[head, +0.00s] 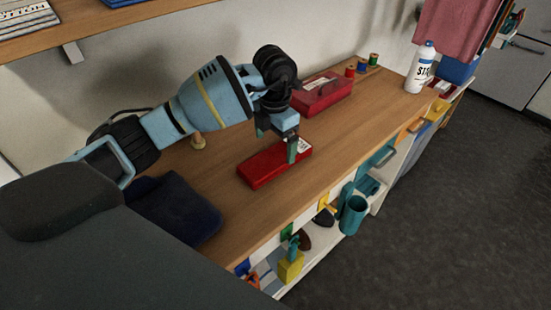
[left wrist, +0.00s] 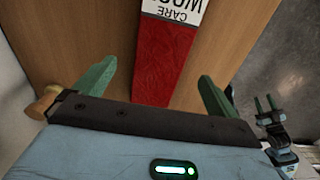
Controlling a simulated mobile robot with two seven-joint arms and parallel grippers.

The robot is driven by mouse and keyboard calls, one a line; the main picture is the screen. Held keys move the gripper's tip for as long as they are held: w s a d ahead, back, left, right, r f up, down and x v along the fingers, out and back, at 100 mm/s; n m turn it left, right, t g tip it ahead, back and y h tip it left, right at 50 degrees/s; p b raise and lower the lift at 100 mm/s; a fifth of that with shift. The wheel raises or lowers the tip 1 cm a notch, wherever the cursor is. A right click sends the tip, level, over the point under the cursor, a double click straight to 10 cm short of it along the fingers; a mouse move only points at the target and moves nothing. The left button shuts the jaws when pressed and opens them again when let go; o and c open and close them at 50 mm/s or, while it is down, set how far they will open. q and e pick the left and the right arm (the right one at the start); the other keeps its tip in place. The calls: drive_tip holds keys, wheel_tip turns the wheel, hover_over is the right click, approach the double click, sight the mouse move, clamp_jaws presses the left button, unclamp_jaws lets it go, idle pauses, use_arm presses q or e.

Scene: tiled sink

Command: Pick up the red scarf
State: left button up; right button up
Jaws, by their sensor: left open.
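A flat red item with a white label (head: 262,170), which I take for the scarf, lies on the wooden counter. In the left wrist view the red item (left wrist: 160,60) runs between the green fingers, and its label reads "CARE" and part of another word. My left gripper (head: 291,150) is open over the item's right end, pointing down. In the left wrist view the left gripper's fingers (left wrist: 156,88) are apart, one on each side of it. Contact cannot be told. A small gripper with two separated green fingers, my right one (left wrist: 264,103), shows at the lower right.
A second red case with a label (head: 322,92) lies behind. Thread spools (head: 362,65) and a white bottle (head: 420,68) stand farther right. A dark blue cloth (head: 175,205) lies near left. Cups and bins hang along the counter front (head: 352,213). A shelf (head: 100,25) overhangs the upper left.

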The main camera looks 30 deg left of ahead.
sight(276, 156)
use_arm(q)
wheel_tip(276, 156, down, 4)
drive_tip(key=shift+w+f, duration=0.15)
drive_tip(key=c, duration=1.1)
